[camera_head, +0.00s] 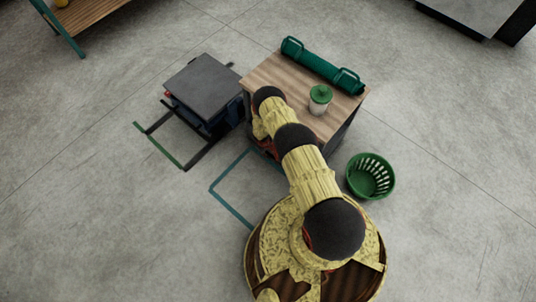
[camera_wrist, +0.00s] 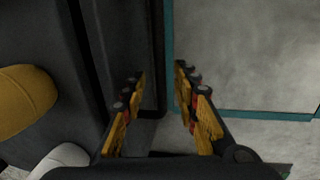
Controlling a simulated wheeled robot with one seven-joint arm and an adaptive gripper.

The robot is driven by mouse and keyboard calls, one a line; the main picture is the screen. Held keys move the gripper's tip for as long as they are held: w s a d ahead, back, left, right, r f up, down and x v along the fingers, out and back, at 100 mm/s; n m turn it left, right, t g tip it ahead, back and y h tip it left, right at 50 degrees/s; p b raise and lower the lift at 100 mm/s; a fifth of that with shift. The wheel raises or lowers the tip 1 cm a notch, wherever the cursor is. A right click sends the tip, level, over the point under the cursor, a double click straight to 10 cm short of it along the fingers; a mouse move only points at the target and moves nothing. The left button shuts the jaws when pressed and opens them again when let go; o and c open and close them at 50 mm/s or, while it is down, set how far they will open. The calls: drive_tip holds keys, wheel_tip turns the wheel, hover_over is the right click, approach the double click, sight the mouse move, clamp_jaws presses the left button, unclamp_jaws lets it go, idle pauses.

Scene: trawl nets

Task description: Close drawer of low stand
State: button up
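A low stand with a wooden top (camera_head: 268,74) stands at the centre of the head view, partly covered by my arm. A second low stand with a dark grey top (camera_head: 204,82) is left of it. A dark frame with a green bar (camera_head: 160,147) sticks out from its front; I cannot tell whether this is a drawer. In the wrist view my gripper (camera_wrist: 160,82) is open, its fingers apart beside a dark upright panel (camera_wrist: 126,40). Nothing is visibly held. Contact with the panel is unclear. My arm hides the gripper in the head view.
On the wooden top are a green roll (camera_head: 322,66) and a green-lidded jar (camera_head: 320,99). A green basket (camera_head: 371,176) stands on the floor at right. A teal outline (camera_head: 229,207) lies in front of the stands; part shows in the wrist view (camera_wrist: 270,115). Floor at left is clear.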

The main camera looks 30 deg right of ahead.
drive_tip(key=shift+w+d+f, duration=0.1)
drive_tip(key=shift+f, duration=0.5)
drive_tip(key=c, duration=0.3)
drive_tip(key=c, duration=0.4)
clamp_jaws()
